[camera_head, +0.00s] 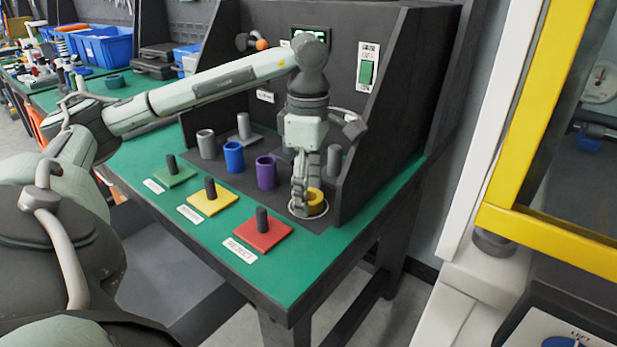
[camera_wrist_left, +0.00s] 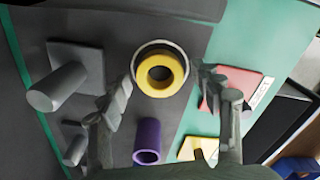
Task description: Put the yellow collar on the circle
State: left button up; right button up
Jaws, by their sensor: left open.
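The yellow collar (camera_head: 316,202) stands upright on the dark mat at the right end of the bench. The white circle (camera_head: 293,212) shows around its base. In the left wrist view the yellow collar (camera_wrist_left: 161,93) lies within the circle (camera_wrist_left: 160,42), a little toward its lower edge. My left gripper (camera_head: 301,208) points down at the collar and partly hides it. In the wrist view its open fingers (camera_wrist_left: 163,80) are on either side of the collar, with gaps showing. I cannot tell how high the fingertips are. My right gripper is not in view.
A purple collar (camera_head: 266,173), a blue collar (camera_head: 234,157) and a grey collar (camera_head: 206,144) stand left of the gripper. Red (camera_head: 263,234), yellow (camera_head: 212,201) and green (camera_head: 174,176) peg plates line the front. A dark side panel (camera_head: 385,140) is close on the right.

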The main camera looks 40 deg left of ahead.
pick_arm(q)
jog(key=shift+r, duration=0.35)
notch_tip(320, 180, up, 5)
jog(key=shift+r, duration=0.15)
notch_tip(320, 180, up, 6)
jog(key=p, duration=0.1)
jog(key=shift+r, duration=0.15)
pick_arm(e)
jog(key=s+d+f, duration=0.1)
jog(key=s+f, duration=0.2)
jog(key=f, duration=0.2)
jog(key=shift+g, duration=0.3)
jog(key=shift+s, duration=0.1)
